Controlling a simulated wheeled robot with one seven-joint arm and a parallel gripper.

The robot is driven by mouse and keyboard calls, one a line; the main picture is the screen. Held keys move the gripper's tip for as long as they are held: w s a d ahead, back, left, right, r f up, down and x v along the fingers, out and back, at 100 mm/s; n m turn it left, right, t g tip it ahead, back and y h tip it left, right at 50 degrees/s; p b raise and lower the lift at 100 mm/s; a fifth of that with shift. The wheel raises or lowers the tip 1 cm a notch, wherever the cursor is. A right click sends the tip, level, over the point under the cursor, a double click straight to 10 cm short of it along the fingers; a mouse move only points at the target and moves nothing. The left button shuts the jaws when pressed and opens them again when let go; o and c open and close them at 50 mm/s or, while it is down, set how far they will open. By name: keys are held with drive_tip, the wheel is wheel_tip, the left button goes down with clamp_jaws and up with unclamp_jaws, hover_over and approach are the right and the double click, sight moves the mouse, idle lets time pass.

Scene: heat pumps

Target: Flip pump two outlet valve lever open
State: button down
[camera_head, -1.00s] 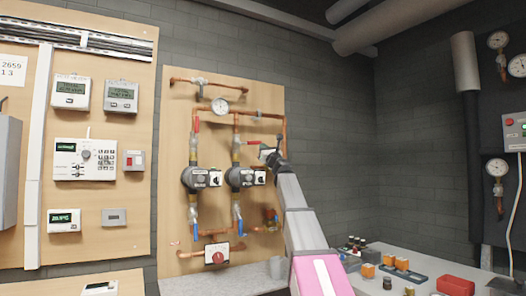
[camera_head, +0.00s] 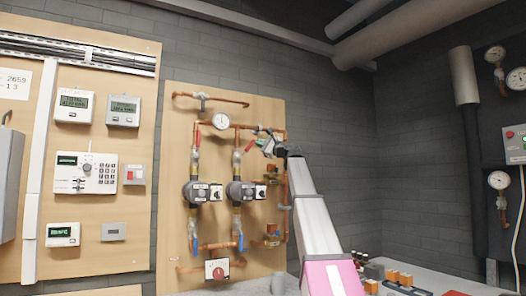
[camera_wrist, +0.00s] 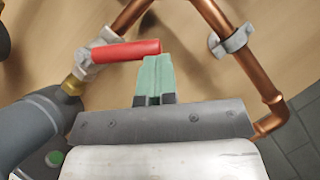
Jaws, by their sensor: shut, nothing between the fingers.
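The red lever (camera_head: 249,146) of the pump two outlet valve sits above the right-hand pump (camera_head: 238,191) on the pipe board. It slants up to the right, away from its pipe. In the wrist view the red lever (camera_wrist: 125,52) lies sideways, running right from the valve body (camera_wrist: 88,62). My gripper (camera_head: 264,142) is at the lever's free-end side. In the wrist view its green fingertips (camera_wrist: 154,62) are closed together just below the lever's free end. I cannot tell whether they touch it. Nothing is held.
The left-hand pump (camera_head: 196,192) has its own red lever (camera_head: 195,138), pointing up along its pipe. Copper pipes (camera_wrist: 232,48) and a pipe clamp (camera_wrist: 232,41) are right of my fingers. A round gauge (camera_head: 221,121) sits up to the left. Blue levers (camera_head: 240,243) are lower down.

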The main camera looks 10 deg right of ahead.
drive_tip(key=s+a+r+n+g+h, duration=0.1)
drive_tip(key=a+r+n+g, duration=0.2)
drive_tip(key=a+n, duration=0.2)
drive_tip(key=shift+s+a+r+n, duration=0.15)
drive_tip(key=shift+s+r+n, duration=0.2)
drive_tip(key=shift+n, duration=0.25)
drive_tip(key=shift+a, duration=0.1)
idle(0.5)
